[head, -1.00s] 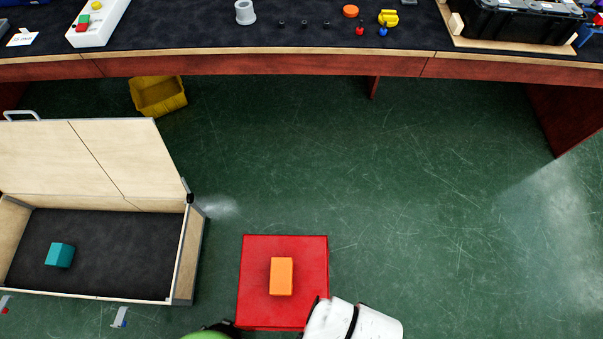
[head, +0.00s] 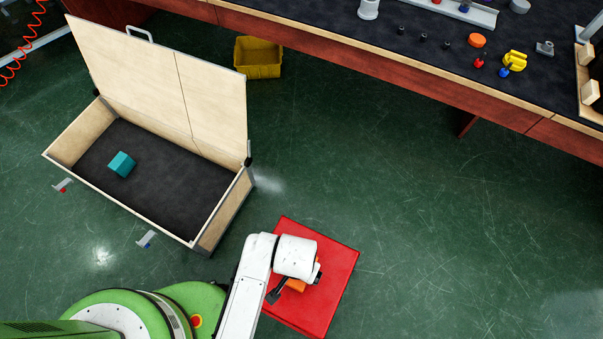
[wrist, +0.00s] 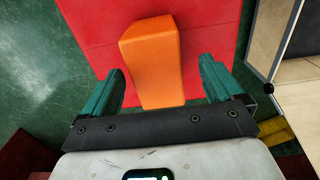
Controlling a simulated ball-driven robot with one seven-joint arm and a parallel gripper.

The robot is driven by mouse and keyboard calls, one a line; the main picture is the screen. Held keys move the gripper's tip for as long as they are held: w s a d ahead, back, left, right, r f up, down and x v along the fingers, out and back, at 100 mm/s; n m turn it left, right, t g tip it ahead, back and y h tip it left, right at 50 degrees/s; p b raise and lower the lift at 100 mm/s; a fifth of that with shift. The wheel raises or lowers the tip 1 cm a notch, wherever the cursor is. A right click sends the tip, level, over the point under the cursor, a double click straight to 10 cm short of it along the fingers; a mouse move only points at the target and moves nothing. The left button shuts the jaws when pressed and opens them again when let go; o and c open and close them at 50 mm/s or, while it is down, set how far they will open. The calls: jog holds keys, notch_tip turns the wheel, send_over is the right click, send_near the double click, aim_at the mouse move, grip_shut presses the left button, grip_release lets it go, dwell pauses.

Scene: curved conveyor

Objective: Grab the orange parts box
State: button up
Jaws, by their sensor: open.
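The orange parts box (wrist: 154,62) stands on a red square surface (head: 336,262). In the head view only a small piece of the orange box (head: 296,285) shows; my arm hides the rest. In the wrist view my gripper (wrist: 160,88) is open, with one green finger to the left of the box and one to the right. The near end of the box lies between the fingers, with a gap on each side. I cannot tell the exact height of the fingers over the box.
An open wooden chest (head: 228,210) with a raised lid stands to the left and holds a teal block (head: 122,164). A yellow bin (head: 258,60) sits on the floor by the long curved workbench (head: 400,68). The green floor right of the red surface is clear.

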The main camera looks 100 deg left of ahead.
jog(key=shift+w+a+f+b, duration=0.1)
jog(key=shift+f+b, duration=0.15)
jog(key=shift+f, duration=0.8)
jog(key=shift+w+a+f+b, duration=0.1)
jog(key=shift+w+f+b, duration=0.1)
jog(key=shift+f, duration=0.85)
jog(key=shift+w+a+f+b, duration=0.1)
jog(key=shift+f+b, duration=0.15)
jog(key=shift+f, duration=0.8)
jog(key=shift+c, duration=0.4)
jog(key=c, duration=1.2)
jog(key=shift+r, duration=0.1)
